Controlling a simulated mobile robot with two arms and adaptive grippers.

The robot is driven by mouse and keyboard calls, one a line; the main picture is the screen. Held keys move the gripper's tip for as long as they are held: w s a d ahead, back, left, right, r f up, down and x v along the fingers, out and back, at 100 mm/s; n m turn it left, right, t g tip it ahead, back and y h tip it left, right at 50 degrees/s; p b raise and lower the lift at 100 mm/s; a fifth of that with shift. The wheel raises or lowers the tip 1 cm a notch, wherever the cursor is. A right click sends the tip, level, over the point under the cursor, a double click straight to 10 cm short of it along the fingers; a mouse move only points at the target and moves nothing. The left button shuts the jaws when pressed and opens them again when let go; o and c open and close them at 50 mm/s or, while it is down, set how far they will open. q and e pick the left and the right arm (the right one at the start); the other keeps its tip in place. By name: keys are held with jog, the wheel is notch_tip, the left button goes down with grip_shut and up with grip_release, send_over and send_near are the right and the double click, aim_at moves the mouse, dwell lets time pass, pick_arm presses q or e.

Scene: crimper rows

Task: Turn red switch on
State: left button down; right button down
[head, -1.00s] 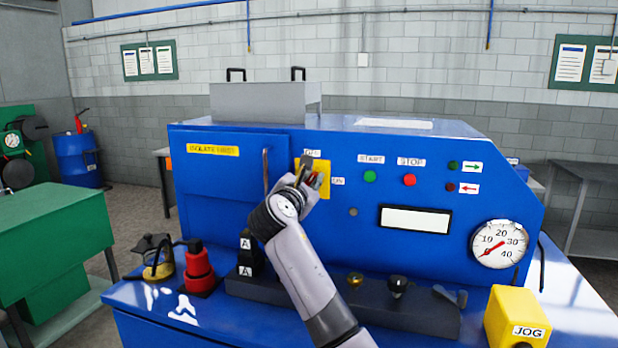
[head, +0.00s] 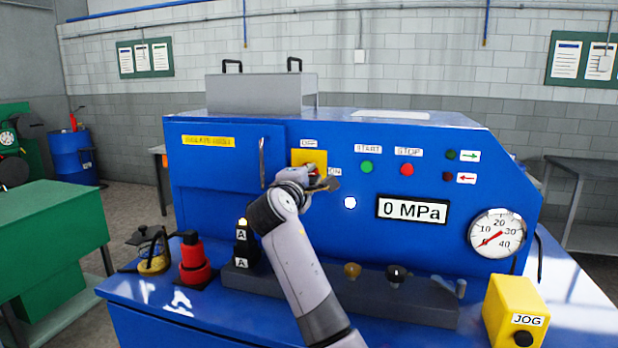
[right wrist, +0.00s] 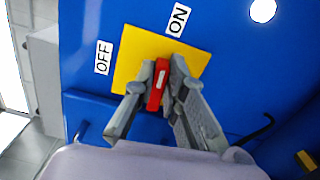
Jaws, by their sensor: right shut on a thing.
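The red switch (right wrist: 157,88) sits on a yellow plate (right wrist: 137,53) on the blue machine's front. In the right wrist view its handle is between the fingers of my right gripper (right wrist: 160,75), which is shut on it, and it points towards the ON label (right wrist: 178,20). The OFF label (right wrist: 103,57) is to the left. In the head view my right gripper (head: 325,182) covers most of the switch, in front of the plate's lower part. The display (head: 412,210) reads 0 MPa, and a round lamp (head: 350,203) glows white. My left gripper is not in view.
A green START button (head: 366,167) and a red STOP button (head: 407,169) are right of the switch. A door handle (head: 262,163) stands out to its left. Below are a dark block (head: 425,300) with knobs and a yellow JOG box (head: 515,305).

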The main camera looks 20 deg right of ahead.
jog(key=shift+f+m, duration=0.15)
jog(key=shift+m, duration=0.35)
jog(key=c, duration=1.6)
grip_release()
jog(key=shift+c, duration=0.2)
jog(key=v, duration=1.2)
